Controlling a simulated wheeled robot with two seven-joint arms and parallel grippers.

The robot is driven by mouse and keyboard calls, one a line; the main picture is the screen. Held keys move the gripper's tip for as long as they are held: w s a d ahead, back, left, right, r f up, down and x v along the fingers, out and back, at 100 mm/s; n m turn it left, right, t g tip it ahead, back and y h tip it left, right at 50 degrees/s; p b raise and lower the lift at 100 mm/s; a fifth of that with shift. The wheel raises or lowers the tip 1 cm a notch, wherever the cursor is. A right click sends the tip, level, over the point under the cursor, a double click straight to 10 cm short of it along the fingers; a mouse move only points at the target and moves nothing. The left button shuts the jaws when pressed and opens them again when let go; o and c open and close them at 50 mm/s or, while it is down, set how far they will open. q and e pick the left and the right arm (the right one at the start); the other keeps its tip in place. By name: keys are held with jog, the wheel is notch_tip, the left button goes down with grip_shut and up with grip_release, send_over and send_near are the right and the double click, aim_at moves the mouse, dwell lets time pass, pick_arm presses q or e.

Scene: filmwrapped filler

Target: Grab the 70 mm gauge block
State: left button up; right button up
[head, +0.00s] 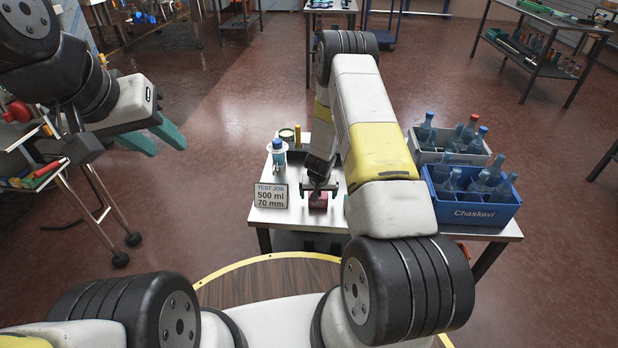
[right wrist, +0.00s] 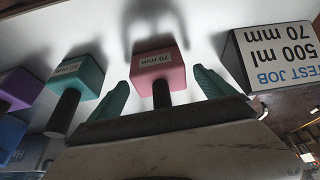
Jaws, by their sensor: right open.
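The 70 mm gauge block is a pink block (right wrist: 158,68) with a black handle and a "70 mm" label in the right wrist view. It also shows as a small dark red block (head: 318,201) near the table's front edge. My right gripper (right wrist: 160,88) is open, with one green finger on each side of the block and its handle. Contact with the fingers cannot be made out. In the head view my right gripper (head: 320,186) is just above the block. My left gripper (head: 160,140) is open and empty, off to the left, away from the table.
A teal block (right wrist: 85,80) and a purple block (right wrist: 18,88) stand left of the pink one. A sign (head: 271,196) reads "TEST JOB 500 ml 70 mm". A blue-capped bottle (head: 279,158) stands behind it. A blue crate (head: 478,213) and a grey crate (head: 458,157) hold bottles at right.

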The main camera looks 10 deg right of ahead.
jog(key=shift+w+f, duration=0.15)
jog(key=shift+f, duration=0.25)
jog(key=shift+c, duration=0.4)
jog(key=c, duration=1.6)
jog(key=shift+r, duration=0.15)
